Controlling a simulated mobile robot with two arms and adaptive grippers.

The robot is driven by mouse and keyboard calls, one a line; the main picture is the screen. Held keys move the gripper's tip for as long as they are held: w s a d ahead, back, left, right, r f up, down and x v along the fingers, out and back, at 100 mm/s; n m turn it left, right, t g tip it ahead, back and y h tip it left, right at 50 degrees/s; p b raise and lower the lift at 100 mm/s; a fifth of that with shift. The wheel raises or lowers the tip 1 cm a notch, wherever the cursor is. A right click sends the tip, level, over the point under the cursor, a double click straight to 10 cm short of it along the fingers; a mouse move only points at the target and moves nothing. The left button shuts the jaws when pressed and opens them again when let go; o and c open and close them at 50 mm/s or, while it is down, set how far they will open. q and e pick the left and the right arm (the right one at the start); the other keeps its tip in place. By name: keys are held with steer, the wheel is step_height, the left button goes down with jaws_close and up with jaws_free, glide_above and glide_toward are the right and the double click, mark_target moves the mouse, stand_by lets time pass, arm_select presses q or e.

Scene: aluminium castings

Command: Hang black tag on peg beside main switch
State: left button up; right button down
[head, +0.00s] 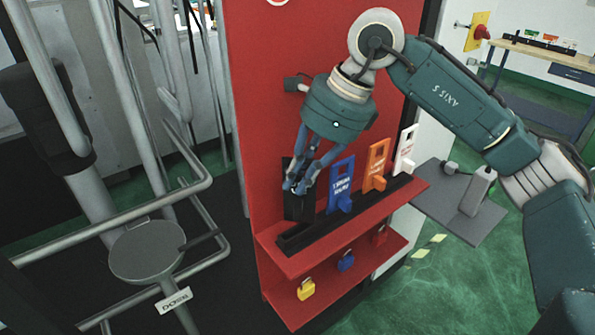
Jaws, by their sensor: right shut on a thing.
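The black tag (299,207) is at the left end of the red board's upper shelf, in line with the other tags. My right gripper (294,188) reaches down from above and is shut on the black tag's upper part. The fingers hide some of the tag, and I cannot tell whether its foot still touches the black rack. The main switch (479,32), a yellow plate with a red knob, is on the far wall at the top right. A small peg (461,24) sticks out to its left. My left gripper is not in view.
Blue (341,184), orange (376,164) and white (405,148) tags stand right of the black tag in the black rack (295,240). Metal rails crowd the left. A workbench (545,55) stands at the back right.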

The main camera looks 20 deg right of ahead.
steer(key=shift+w, duration=0.15)
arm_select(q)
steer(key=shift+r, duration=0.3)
arm_select(e)
steer(key=shift+f, duration=0.15)
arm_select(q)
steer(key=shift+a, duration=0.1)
arm_select(e)
steer(key=shift+f+b, duration=0.55)
steer(key=shift+b, duration=0.1)
steer(key=c, duration=1.8)
jaws_free()
steer(key=shift+r, duration=0.1)
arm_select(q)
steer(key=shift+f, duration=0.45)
arm_select(e)
steer(key=shift+r, duration=0.1)
steer(key=shift+r+p, duration=0.25)
steer(key=shift+p, duration=0.2)
arm_select(q)
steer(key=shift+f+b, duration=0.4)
steer(key=shift+b, duration=0.35)
arm_select(e)
steer(key=v, duration=1.2)
steer(key=shift+r, duration=0.2)
